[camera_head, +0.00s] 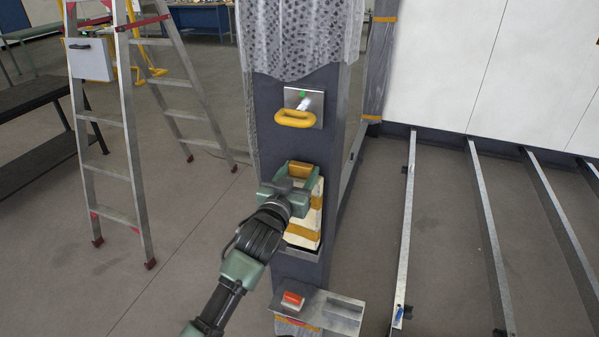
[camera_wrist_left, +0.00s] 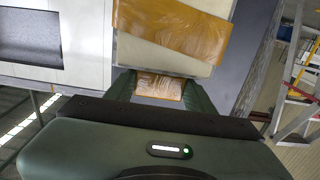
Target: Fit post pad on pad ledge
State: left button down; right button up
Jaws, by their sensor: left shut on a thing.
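The post pad (camera_head: 309,219) is a cream block wrapped with brown tape bands. It stands upright against the front of the dark post (camera_head: 270,120). My left gripper (camera_head: 299,172) is shut on the pad's upper end. In the left wrist view the gripper (camera_wrist_left: 160,88) has one green finger on each side of the taped pad (camera_wrist_left: 175,55). The pad ledge (camera_head: 303,254) is a thin metal lip on the post at the pad's lower end. I cannot tell whether the pad rests on it or is just above it. My right gripper is not in view.
A yellow handle (camera_head: 295,119) on a metal plate sticks out above the gripper. A metal shelf (camera_head: 330,312) with a slot and a red-orange block (camera_head: 292,300) is below. A stepladder (camera_head: 124,130) stands left. Metal rails (camera_head: 405,225) lie on the right floor.

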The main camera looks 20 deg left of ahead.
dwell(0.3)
pick_arm(q)
jog(key=shift+f+b, duration=0.4)
jog(key=shift+f, duration=0.6)
jog(key=shift+f+b, duration=0.75)
jog(key=shift+b, duration=0.05)
jog(key=shift+c, duration=2.3)
grip_release()
jog(key=shift+f, duration=0.1)
jog(key=s+b, duration=0.2)
jog(key=s, duration=0.5)
jog(key=shift+s+a, duration=0.15)
jog(key=shift+s, duration=0.25)
